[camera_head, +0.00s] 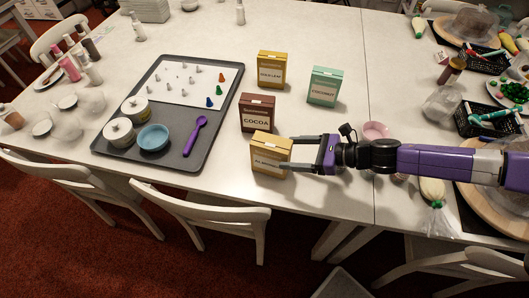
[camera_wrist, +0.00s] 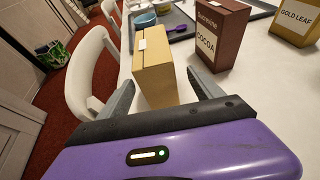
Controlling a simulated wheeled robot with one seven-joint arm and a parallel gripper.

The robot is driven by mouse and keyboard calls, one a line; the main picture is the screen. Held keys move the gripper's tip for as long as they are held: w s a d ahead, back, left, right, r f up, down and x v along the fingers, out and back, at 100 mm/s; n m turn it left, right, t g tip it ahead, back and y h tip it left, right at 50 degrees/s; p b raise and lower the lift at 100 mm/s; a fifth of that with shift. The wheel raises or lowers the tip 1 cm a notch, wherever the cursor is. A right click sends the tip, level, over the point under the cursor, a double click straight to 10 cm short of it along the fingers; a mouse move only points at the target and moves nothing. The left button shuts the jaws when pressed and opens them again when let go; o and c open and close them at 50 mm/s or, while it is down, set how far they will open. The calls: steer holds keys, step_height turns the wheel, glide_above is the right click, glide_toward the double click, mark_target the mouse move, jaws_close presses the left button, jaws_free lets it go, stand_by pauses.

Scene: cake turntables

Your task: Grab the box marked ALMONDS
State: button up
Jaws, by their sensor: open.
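The yellow-tan box marked ALMONDS (camera_head: 264,158) stands upright near the table's front edge in the head view. In the wrist view the box (camera_wrist: 154,62) is seen from a plain side, straight ahead between the two fingers. My gripper (camera_head: 291,153) is open and level at the box's right side, its fingertips at or very close to the box. In the wrist view my gripper (camera_wrist: 161,79) has one finger on each side of the box. I cannot tell whether either finger touches it.
A brown COCOA box (camera_head: 257,115) stands just behind, close to the far finger. A yellow GOLD LEAF box (camera_head: 271,70) and a green COCONUT box (camera_head: 323,88) stand farther back. A dark tray (camera_head: 197,150) lies left; white chairs (camera_head: 215,212) line the front edge.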

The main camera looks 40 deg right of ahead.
mark_target(271, 152)
steer(key=p+x, duration=0.1)
steer(key=x, duration=0.5)
steer(key=shift+a+r+p, duration=0.2)
steer(key=shift+a+p, duration=0.05)
steer(key=shift+p, duration=0.1)
steer(key=shift+w+a+f, duration=0.2)
steer(key=shift+w+f, duration=0.15)
steer(key=shift+w, duration=0.1)
steer(key=shift+r, duration=0.1)
jaws_close()
